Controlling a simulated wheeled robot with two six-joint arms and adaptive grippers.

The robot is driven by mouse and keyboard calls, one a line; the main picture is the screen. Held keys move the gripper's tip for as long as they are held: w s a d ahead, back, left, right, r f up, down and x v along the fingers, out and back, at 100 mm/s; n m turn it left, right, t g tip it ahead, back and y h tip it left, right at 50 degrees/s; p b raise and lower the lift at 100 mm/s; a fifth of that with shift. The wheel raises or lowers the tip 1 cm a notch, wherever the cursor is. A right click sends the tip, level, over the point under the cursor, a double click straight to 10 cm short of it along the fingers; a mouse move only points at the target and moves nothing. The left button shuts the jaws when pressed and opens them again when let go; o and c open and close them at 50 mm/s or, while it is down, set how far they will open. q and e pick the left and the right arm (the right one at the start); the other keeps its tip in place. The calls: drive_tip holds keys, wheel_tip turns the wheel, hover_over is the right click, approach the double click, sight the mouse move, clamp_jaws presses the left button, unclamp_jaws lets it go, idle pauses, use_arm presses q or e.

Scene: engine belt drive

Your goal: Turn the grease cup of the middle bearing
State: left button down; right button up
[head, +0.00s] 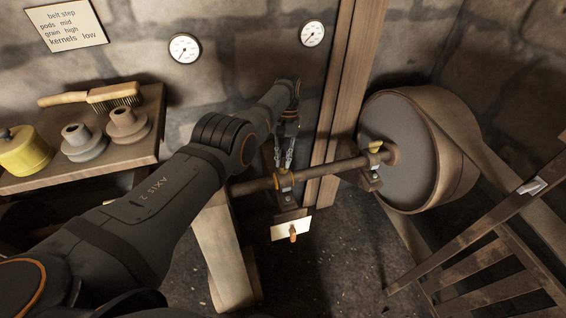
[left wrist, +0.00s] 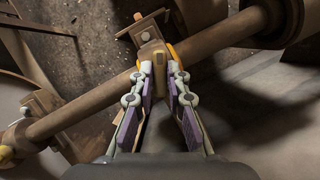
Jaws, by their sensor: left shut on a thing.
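The middle bearing (head: 286,186) carries the brown horizontal shaft (head: 325,168), with yellow showing on its top. My left gripper (head: 284,160) comes down on it from above. In the left wrist view the fingertips of my left gripper (left wrist: 160,68) are closed in on the small yellow-brown grease cup (left wrist: 153,55) at the bearing, beside the shaft (left wrist: 85,105). The fingers hide part of the cup, and its turn angle cannot be told. Another bearing with a yellow cup (head: 375,147) stands to the right, by the big pulley. My right gripper is not in view.
A large belt pulley (head: 410,150) stands at the right, with dark slatted rails (head: 490,250) in front. A wooden post (head: 345,80) rises behind the shaft. A pale plate with an orange-brown handle (head: 292,236) is below the bearing. A shelf (head: 110,165) at left holds pulleys and a brush.

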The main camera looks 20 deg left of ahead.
use_arm(q)
drive_tip(key=shift+f+m, duration=0.15)
drive_tip(key=shift+m, duration=0.25)
drive_tip(key=shift+d+m+y, duration=0.1)
drive_tip(key=shift+m+y, duration=0.3)
drive_tip(key=shift+m, duration=0.3)
drive_tip(key=shift+r+m+y, duration=0.2)
drive_tip(key=shift+m+y, duration=0.1)
drive_tip(key=shift+m, duration=0.5)
drive_tip(key=m+p, duration=0.1)
drive_tip(key=m+y+p, duration=0.1)
drive_tip(key=m+p, duration=0.1)
drive_tip(key=shift+s+d+r+m, duration=0.1)
drive_tip(key=shift+r+m, duration=0.15)
drive_tip(key=shift+m, duration=0.05)
drive_tip(key=m+t+y+p, duration=0.1)
drive_tip(key=m+p, duration=0.2)
drive_tip(key=shift+p, duration=0.4)
drive_tip(key=shift+d+f+m+t+y+p, duration=0.15)
drive_tip(key=shift+m+t+y+p, duration=0.2)
drive_tip(key=shift+m+p, duration=0.55)
drive_tip(key=shift+f+m+p, duration=0.15)
drive_tip(key=shift+m+p, duration=0.25)
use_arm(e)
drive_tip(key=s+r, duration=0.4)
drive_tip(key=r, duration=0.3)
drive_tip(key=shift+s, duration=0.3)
